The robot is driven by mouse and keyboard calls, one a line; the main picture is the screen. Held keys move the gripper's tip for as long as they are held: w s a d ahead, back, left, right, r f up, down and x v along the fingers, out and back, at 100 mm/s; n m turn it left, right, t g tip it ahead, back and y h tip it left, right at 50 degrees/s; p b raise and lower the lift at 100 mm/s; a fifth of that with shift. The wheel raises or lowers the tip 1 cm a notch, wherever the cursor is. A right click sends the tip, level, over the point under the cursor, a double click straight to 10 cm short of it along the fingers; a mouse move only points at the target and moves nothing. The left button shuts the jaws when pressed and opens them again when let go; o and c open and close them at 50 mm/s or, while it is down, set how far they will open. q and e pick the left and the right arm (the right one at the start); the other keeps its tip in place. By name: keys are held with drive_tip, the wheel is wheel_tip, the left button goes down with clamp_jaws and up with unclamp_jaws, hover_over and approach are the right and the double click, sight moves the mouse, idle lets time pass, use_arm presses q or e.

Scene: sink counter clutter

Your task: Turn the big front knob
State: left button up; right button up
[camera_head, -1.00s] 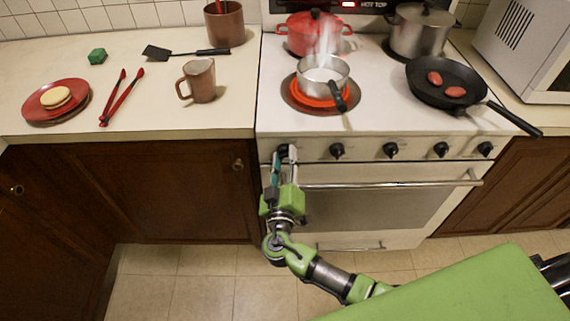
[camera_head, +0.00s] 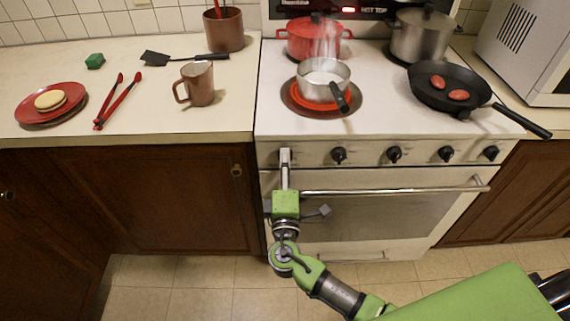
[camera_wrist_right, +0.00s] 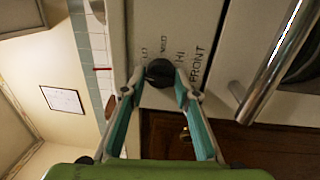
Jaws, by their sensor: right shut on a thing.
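The front knob is the leftmost dark knob on the stove's front panel. In the right wrist view the black knob (camera_wrist_right: 158,72) sits between my fingertips, with "HI" and "FRONT" printed beside it. My right gripper (camera_head: 285,155) reaches up to the panel's left end and hides the knob in the head view. In the wrist view the right gripper (camera_wrist_right: 160,80) is shut on the knob, a finger on each side. In the head view its fingers line up edge-on. My left gripper is not in view.
The oven door handle (camera_head: 395,190) runs just right of my gripper. Several other knobs, including one close by (camera_head: 339,155), line the panel. A steaming pot (camera_head: 322,82) stands on the glowing front-left burner.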

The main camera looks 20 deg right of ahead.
drive_tip(key=shift+f+n, duration=0.15)
drive_tip(key=shift+n, duration=0.95)
drive_tip(key=shift+s, duration=0.1)
drive_tip(key=o, duration=1.1)
drive_tip(key=shift+c, duration=0.2)
drive_tip(key=v, duration=1.1)
drive_tip(key=shift+s, duration=0.45)
